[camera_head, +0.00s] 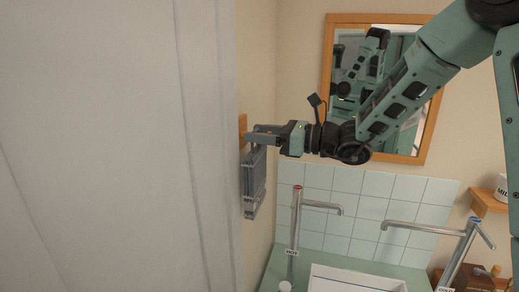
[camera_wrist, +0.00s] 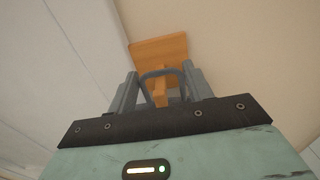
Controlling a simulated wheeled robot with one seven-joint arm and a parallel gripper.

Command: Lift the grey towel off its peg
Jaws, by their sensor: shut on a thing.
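The grey towel (camera_head: 254,178) hangs folded beside the wall, below my gripper (camera_head: 258,136). In the wrist view my gripper (camera_wrist: 160,70) has one finger on each side of the towel's grey loop (camera_wrist: 160,73) and is shut on the towel. The wooden peg (camera_wrist: 160,94) sticks out from its wooden plate (camera_wrist: 158,49), and the loop still appears to be around the peg. The plate's edge (camera_head: 242,127) shows in the head view, partly hidden by the door-like white panel. The lower towel is hidden in the wrist view.
A white panel (camera_head: 120,150) fills the left, close to the towel. Below right are two taps (camera_head: 295,225) (camera_head: 458,255), a white basin (camera_head: 350,280) and pale tiles (camera_head: 365,205). A wood-framed mirror (camera_head: 328,75) hangs behind my arm. A small shelf (camera_head: 490,203) holds a cup.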

